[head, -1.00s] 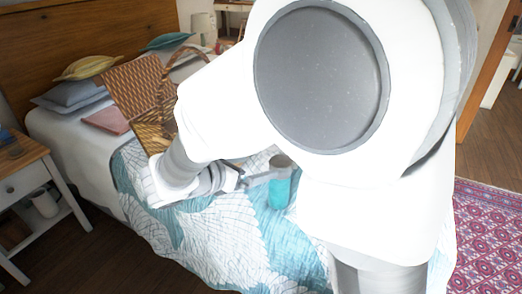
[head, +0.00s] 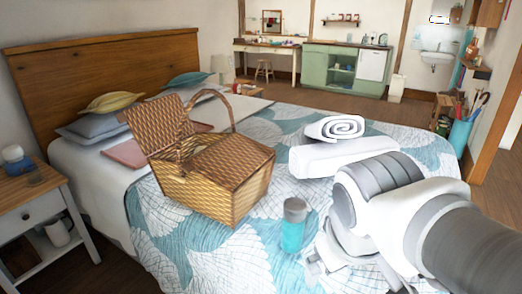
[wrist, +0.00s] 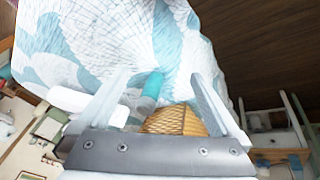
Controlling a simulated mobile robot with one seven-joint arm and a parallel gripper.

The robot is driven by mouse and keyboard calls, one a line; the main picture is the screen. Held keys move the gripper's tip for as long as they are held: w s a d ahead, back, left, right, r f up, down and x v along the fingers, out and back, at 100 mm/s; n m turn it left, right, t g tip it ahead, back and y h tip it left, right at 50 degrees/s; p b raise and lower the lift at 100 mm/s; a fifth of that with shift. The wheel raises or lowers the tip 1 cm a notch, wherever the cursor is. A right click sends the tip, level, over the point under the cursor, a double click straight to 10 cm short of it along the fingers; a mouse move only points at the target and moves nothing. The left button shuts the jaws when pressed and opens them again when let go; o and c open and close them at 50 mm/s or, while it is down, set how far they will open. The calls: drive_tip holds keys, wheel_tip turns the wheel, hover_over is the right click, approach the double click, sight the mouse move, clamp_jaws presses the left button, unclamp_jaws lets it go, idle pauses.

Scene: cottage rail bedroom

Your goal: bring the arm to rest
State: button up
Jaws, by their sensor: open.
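My arm enters at the right of the head view and bends down over the front of the bed. My gripper (wrist: 158,75) shows in the wrist view with its two fingers apart and nothing between them. In the head view its fingers are low in the frame and partly hidden by the wrist. The teal bottle (head: 293,228) with a grey cap stands upright on the bed, left of my gripper in the head view. It also shows in the wrist view (wrist: 152,86), apart from the fingers.
The bed (head: 190,232) carries a wicker basket (head: 222,178) with its lid raised, white folded towels (head: 335,157), pillows and a pink book (head: 127,153). A nightstand (head: 25,215) stands at left. Open floor (head: 310,96) lies beyond the bed.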

drive_tip(key=m, duration=0.1)
drive_tip(key=s+a+r+m+t+y, duration=0.1)
drive_tip(key=m, duration=0.1)
drive_tip(key=shift+r, duration=0.15)
wheel_tip(320, 180, up, 22)
drive_tip(key=p, duration=2.2)
drive_tip(key=shift+r, duration=0.2)
